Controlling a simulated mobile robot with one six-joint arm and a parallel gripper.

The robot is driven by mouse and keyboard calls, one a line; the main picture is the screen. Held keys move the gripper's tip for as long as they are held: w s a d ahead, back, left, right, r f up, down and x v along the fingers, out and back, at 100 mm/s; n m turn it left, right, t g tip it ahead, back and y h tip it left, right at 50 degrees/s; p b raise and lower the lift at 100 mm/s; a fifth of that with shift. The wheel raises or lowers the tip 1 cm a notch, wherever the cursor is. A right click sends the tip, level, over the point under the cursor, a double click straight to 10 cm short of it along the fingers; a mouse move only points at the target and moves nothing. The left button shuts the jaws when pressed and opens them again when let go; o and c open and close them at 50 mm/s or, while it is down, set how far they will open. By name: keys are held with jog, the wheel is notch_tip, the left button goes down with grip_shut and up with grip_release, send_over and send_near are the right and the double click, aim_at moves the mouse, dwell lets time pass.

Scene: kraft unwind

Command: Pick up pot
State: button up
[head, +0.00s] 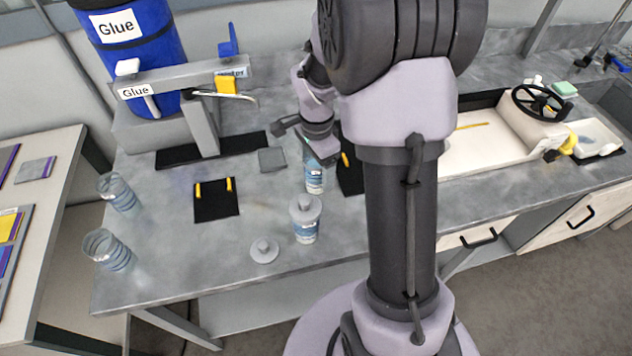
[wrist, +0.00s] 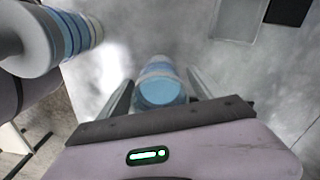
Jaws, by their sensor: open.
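A pot (head: 315,180) with a blue and white banded side stands on the grey worktop below my gripper (head: 322,152). In the wrist view the same pot (wrist: 160,92) shows its blue inside and lies between the two fingers of my gripper (wrist: 160,84). The fingers are open, one on each side of it. I cannot tell whether they touch it. A second pot (head: 306,231) with a grey lid (head: 305,208) stands closer to the front edge. This lidded pot (wrist: 70,36) also shows at the upper left of the wrist view.
A loose grey lid (head: 264,250) lies left of the lidded pot. Two clear jars (head: 117,192) (head: 107,250) stand at the left edge. A black mat with yellow pegs (head: 216,203) lies between. A blue glue tank (head: 135,55) stands behind; a pale tray (head: 480,150) is at right.

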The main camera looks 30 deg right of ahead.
jog(key=shift+f, duration=0.95)
jog(key=shift+r, duration=0.15)
jog(key=c, duration=1.5)
